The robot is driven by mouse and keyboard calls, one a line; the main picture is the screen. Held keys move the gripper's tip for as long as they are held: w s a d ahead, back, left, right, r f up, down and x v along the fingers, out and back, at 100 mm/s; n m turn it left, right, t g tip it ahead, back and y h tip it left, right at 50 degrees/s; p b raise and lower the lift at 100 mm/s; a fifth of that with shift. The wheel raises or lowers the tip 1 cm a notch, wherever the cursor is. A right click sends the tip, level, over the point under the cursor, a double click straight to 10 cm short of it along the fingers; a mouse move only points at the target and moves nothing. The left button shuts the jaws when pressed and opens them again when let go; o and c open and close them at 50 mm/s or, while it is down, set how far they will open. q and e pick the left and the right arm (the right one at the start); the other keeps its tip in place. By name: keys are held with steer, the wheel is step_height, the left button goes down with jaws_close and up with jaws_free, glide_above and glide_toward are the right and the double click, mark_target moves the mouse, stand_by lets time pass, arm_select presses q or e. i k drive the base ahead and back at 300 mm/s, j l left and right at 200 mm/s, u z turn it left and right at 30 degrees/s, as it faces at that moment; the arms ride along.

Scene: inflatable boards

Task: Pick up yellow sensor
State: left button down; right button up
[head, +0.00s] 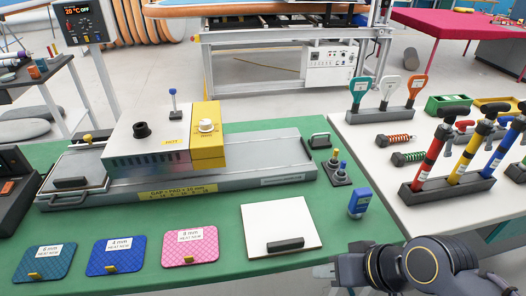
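A dark holder (340,176) on the right part of the green table carries small upright pegs. One has a yellow top (336,154) and one a blue top (343,167); the yellow-topped one looks most like the yellow sensor, but it is too small to be sure. My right gripper (343,270) is at the table's front edge, in front of the holder and apart from it. I cannot see whether its fingers are open. My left gripper is out of view.
A blue handheld device (359,203) stands between my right gripper and the holder. A white plate (284,228) with a black handle and coloured pads (190,247) lie at the front. A grey machine with a yellow block (208,150) stands behind. A white table (390,170) holds tools.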

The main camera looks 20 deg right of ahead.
mark_target(336, 150)
steer(key=l+u, duration=0.6)
steer(key=u, duration=0.25)
steer(key=k+l+u, duration=0.15)
steer(key=u, duration=0.25)
steer(key=k+l+u, duration=0.15)
steer(key=l+u, duration=0.25)
steer(key=j, duration=0.1)
